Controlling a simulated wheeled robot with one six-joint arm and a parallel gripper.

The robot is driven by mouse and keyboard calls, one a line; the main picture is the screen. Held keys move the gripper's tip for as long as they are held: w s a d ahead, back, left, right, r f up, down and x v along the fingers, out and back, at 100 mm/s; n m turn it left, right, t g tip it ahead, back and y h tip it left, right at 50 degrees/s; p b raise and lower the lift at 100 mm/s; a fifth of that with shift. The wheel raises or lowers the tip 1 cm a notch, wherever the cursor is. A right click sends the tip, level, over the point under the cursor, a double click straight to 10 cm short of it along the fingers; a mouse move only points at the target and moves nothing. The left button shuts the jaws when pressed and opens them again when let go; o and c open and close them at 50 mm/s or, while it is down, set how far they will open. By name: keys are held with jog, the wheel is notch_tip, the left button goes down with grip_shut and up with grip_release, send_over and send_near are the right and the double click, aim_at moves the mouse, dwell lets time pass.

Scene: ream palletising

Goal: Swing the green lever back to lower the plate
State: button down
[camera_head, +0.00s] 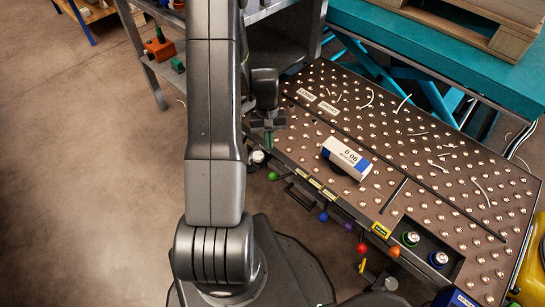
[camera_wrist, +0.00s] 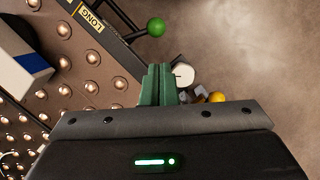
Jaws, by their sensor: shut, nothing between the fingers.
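The green lever's round knob (camera_head: 273,176) sticks out from the front edge of the ball table (camera_head: 440,205), near its left corner. In the wrist view the green knob (camera_wrist: 155,27) stands on a dark rod beside a yellow "LONG" label (camera_wrist: 90,18). My gripper (camera_head: 268,145) is over that corner, just behind the knob in the head view. Its green fingers (camera_wrist: 158,82) are together and empty, apart from the knob. A long dark strip (camera_head: 400,170) crosses the table top; I cannot tell whether it is the plate or how high it stands.
A white and blue ream (camera_head: 346,158) lies on the steel balls. A white-topped post (camera_head: 258,157) stands close to my fingers. Blue (camera_head: 323,216), red (camera_head: 361,248) and orange (camera_head: 394,252) knobs line the front edge. A grey shelf (camera_head: 275,50) stands behind; the floor at left is open.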

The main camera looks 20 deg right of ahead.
jog(key=shift+w+d+f, duration=0.3)
jog(key=shift+d+f, duration=0.05)
jog(key=shift+f, duration=0.05)
jog(key=shift+f, duration=0.1)
jog(key=b+x, duration=0.3)
jog(key=x, duration=0.7)
